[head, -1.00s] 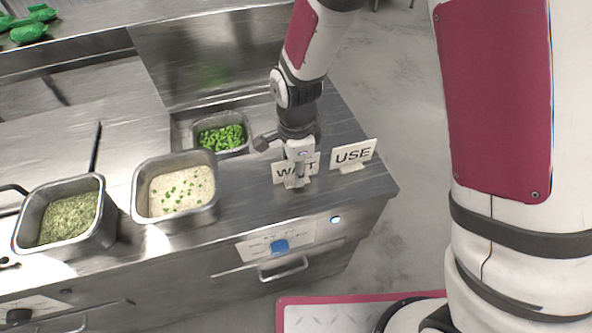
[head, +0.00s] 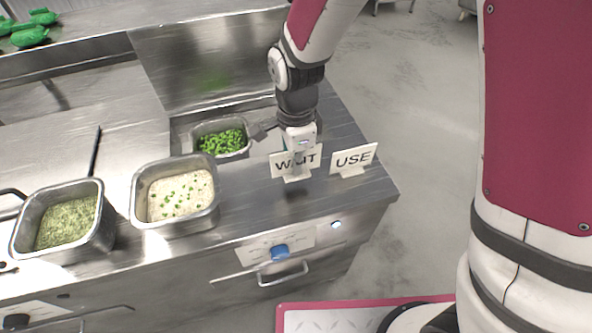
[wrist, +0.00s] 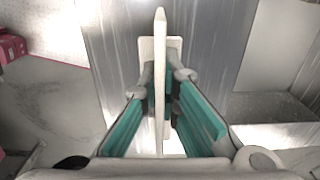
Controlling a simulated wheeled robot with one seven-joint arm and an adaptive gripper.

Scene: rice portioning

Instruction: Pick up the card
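Two white cards on small stands are in the head view. The WAIT card (head: 282,164) is between the fingers of my gripper (head: 298,152), slightly above the counter, with a dark shadow below its base. Part of its lettering is hidden by a finger. The USE card (head: 354,160) stands upright on the counter just to the right, apart from the gripper. In the wrist view the WAIT card (wrist: 160,60) shows edge-on, upright between the teal-padded fingers of my gripper (wrist: 164,80), which are closed in on both sides of it.
A metal pan of white rice with green bits (head: 138,200) stands left of the cards. A pan of green herbs (head: 22,230) is farther left, and a pan of green pieces (head: 246,150) is behind. The counter's right edge (head: 385,180) is close to the USE card.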

